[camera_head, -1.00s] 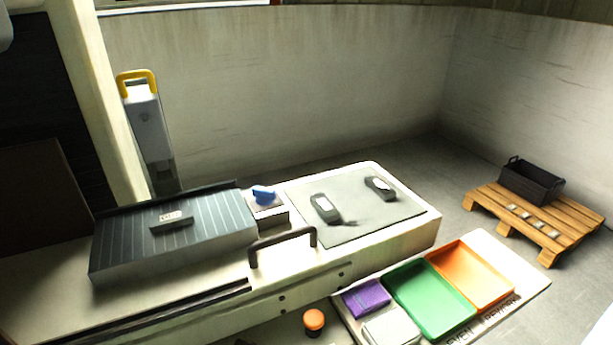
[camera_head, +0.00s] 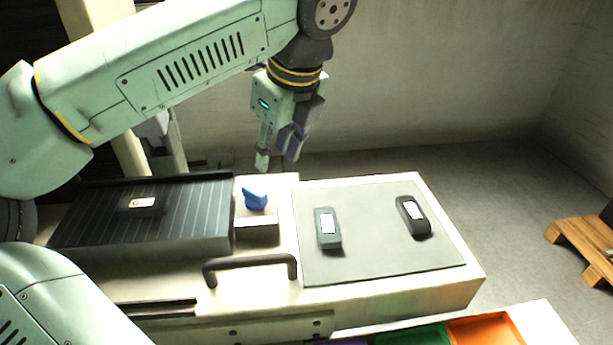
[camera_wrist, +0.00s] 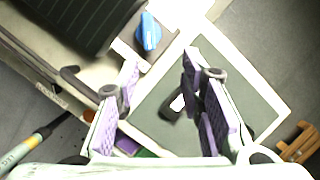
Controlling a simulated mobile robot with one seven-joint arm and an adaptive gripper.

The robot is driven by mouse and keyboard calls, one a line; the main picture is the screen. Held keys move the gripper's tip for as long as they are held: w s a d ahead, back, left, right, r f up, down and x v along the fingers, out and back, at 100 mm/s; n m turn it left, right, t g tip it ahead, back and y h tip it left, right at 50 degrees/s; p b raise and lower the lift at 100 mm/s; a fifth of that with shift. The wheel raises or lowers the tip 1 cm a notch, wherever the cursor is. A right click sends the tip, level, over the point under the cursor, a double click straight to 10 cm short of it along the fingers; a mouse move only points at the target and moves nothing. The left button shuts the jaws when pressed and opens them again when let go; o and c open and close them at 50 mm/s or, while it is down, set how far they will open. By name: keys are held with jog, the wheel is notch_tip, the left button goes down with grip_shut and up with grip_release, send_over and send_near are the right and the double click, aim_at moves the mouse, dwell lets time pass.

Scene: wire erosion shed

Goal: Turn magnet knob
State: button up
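The blue magnet knob (camera_head: 255,199) sits on a small white block at the right end of the dark ribbed magnet plate (camera_head: 190,215). It also shows near the top of the wrist view (camera_wrist: 149,33), beyond my fingertips. My gripper (camera_head: 277,154) hangs above and behind the knob in the head view, slightly to its right and apart from it. Its purple-padded fingers are spread in the wrist view (camera_wrist: 160,75), with nothing held between them. A small dark part with a pale label (camera_head: 143,203) lies on the magnet plate.
A grey mat (camera_head: 376,255) right of the knob carries two dark parts with white labels, one on the left (camera_head: 328,229) and one on the right (camera_head: 413,217). A dark handle (camera_head: 250,261) stands up in front of the knob. A wooden pallet (camera_head: 585,243) is far right.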

aim_at(255, 190)
jog(key=shift+n+g+y, duration=0.3)
jog(key=shift+n+y, duration=0.1)
jog(key=p+x, duration=0.1)
jog(key=x, duration=0.4)
jog(key=a+p+x, duration=0.1)
jog(key=p+x, duration=0.1)
jog(key=x, duration=0.4)
jog(key=shift+a+r, duration=0.15)
jog(key=shift+r, duration=0.05)
jog(key=shift+c, duration=0.6)
grip_shut()
